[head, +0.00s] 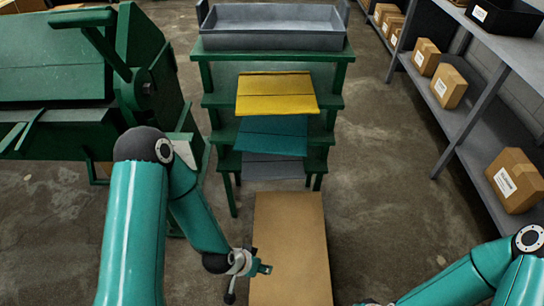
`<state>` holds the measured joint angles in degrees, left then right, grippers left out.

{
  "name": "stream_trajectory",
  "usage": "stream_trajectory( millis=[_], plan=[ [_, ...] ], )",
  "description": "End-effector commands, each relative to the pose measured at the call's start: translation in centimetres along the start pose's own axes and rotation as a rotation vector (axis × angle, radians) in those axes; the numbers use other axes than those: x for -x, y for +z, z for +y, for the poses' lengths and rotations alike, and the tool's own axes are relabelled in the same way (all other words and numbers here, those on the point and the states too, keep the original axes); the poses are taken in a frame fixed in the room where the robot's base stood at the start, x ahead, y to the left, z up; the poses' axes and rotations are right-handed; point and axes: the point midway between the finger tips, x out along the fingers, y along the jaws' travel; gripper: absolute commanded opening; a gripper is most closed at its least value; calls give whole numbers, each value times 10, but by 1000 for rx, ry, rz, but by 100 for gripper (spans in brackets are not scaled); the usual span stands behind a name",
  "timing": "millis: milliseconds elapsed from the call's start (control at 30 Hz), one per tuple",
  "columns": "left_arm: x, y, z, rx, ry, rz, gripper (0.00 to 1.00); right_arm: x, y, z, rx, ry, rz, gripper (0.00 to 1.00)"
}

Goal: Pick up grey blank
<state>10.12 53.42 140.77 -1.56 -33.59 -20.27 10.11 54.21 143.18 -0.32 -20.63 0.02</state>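The grey blank (272,167) is a flat grey sheet on the lowest tier of the green stepped rack, in the middle of the head view. Its back part is hidden under the teal sheet and the tier above. My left gripper (248,281) is nearer to me than the blank, over the left edge of a brown board. Its fingers look spread apart with nothing between them. My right arm comes in at the lower right; its gripper is below the picture edge.
A teal sheet (271,136) and a yellow sheet (277,94) lie on higher tiers of the green rack (223,57), under a grey tray (272,40). The brown board (290,240) lies in front. A green machine (55,70) stands left; shelves with boxes (448,86) stand right.

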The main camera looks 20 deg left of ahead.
Motion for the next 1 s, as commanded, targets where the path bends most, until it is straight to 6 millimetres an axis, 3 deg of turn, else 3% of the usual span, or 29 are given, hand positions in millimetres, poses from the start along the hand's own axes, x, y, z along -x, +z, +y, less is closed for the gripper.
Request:
stream_trajectory(
  millis=[33, 100, 200, 400, 600, 700, 833, 1000],
  plan=[
    [-37, -5, -15, -92, -26, 70, 40, -38, 0, 14, 0, 0, -1, 40],
    [-61, -24, -31, -242, -78, 173, 40, -66, 0, 24, 0, 0, -1, 40],
    [-89, -51, -52, -460, -180, 312, 40, -104, 0, 38, 0, 0, -1, 40],
    [-126, -100, -90, -869, -472, 535, 40, -178, -1, 64, 0, 0, 0, 40],
    [-138, -134, -118, -1192, -838, 658, 40, -242, -1, 87, 0, 0, 0, 40],
    [-136, -143, -126, -1296, -997, 676, 40, -262, -2, 95, 0, 0, 0, 40],
    [-131, -151, -132, -1375, -1140, 678, 40, -277, -2, 100, 0, 0, 0, 40],
    [-128, -162, -136, -1411, -1214, 675, 40, -282, -2, 102, 0, 0, 0, 40]
  ],
)
